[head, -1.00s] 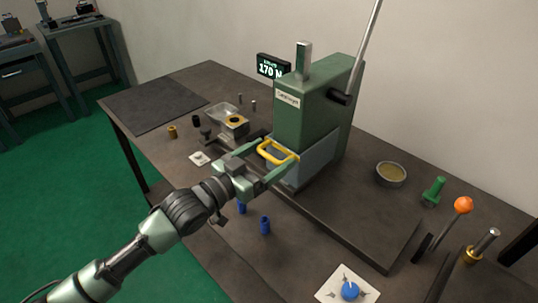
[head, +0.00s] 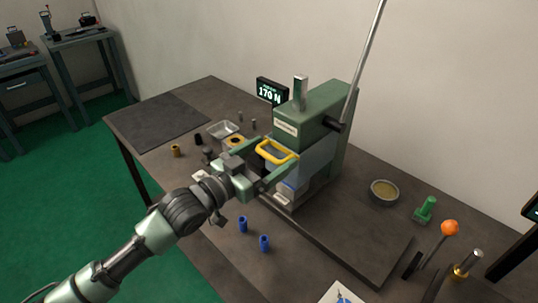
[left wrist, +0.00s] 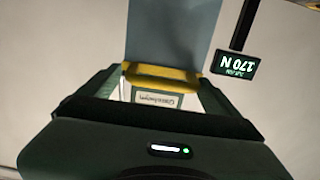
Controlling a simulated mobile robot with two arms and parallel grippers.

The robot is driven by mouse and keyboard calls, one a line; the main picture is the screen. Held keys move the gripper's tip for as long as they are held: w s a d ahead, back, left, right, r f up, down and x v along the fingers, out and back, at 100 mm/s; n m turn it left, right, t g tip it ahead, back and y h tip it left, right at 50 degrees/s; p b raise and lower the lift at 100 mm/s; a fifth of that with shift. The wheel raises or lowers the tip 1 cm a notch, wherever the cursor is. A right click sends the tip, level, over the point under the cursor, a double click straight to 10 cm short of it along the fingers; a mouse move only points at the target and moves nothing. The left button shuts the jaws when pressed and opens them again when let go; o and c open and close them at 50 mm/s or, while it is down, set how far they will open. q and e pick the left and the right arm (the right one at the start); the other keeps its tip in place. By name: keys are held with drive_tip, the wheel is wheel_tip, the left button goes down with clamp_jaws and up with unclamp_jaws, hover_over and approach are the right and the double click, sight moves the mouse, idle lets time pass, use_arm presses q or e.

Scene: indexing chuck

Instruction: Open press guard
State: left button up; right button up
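The green press (head: 305,122) stands on the table, with a long lever rising from its right side. Its clear grey guard (head: 315,158) has a yellow handle (head: 277,152) on the front. The guard is partly raised, and a metal block with a blue part (head: 290,187) shows below it. My left gripper (head: 275,156) has its widely spaced fingers at the two ends of the handle, apparently clamped on it. In the left wrist view the handle (left wrist: 162,76) spans between the fingertips, with the guard panel (left wrist: 172,32) beyond. My right gripper is not in view.
A display reading 170 N (head: 271,92) stands behind the press. Blue cylinders (head: 264,243) stand in front, near my left arm. A metal tray (head: 222,130) is left; a bowl (head: 384,192), green part (head: 426,208) and orange-knobbed lever (head: 449,228) are right.

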use_arm(q)
drive_tip(key=shift+a+f, duration=0.1)
drive_tip(key=shift+s+a, duration=0.2)
drive_tip(key=b+v, duration=0.2)
drive_tip(key=v, duration=0.5)
drive_tip(key=shift+s, duration=0.1)
